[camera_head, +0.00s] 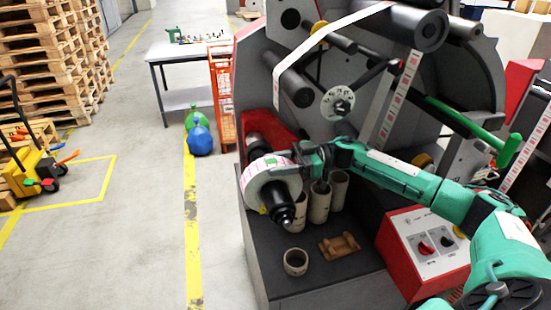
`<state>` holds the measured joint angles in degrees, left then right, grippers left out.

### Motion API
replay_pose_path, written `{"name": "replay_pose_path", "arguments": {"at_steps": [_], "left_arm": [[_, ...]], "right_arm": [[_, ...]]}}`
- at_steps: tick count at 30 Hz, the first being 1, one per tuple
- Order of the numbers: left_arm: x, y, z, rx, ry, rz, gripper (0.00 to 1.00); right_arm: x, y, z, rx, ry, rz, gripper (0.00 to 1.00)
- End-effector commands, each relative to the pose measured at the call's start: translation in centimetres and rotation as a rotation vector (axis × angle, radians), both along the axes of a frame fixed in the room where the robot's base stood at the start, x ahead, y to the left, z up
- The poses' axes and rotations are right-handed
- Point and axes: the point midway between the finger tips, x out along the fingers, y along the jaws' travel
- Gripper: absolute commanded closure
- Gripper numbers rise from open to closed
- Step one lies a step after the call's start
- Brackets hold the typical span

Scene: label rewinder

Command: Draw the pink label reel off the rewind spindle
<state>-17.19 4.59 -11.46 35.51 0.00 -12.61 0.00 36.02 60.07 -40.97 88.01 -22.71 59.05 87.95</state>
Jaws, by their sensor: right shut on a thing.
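The pink label reel (270,174) shows as a white roll with a pink-marked outer face. It sits around the dark rewind spindle (282,213), whose tip sticks out below and in front of it. My right gripper (300,160) comes in from the right and is shut on the reel's upper right edge. Its fingertips are small and partly hidden against the reel. My left gripper is not in view.
The grey machine deck (330,285) below holds upright cardboard cores (319,201), a short core ring (295,261) and a wooden block (339,245). A red control box (425,250) stands at right. Floor to the left is clear near the machine.

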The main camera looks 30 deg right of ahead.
Motion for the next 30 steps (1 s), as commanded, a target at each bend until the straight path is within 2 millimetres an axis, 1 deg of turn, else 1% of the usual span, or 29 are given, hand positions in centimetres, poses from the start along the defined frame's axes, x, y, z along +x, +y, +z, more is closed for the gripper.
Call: {"name": "replay_pose_path", "arguments": {"at_steps": [30], "left_arm": [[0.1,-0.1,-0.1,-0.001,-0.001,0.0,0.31]], "right_arm": [[-7.2,1.7,0.1,0.001,0.0,0.001,1.0]]}}
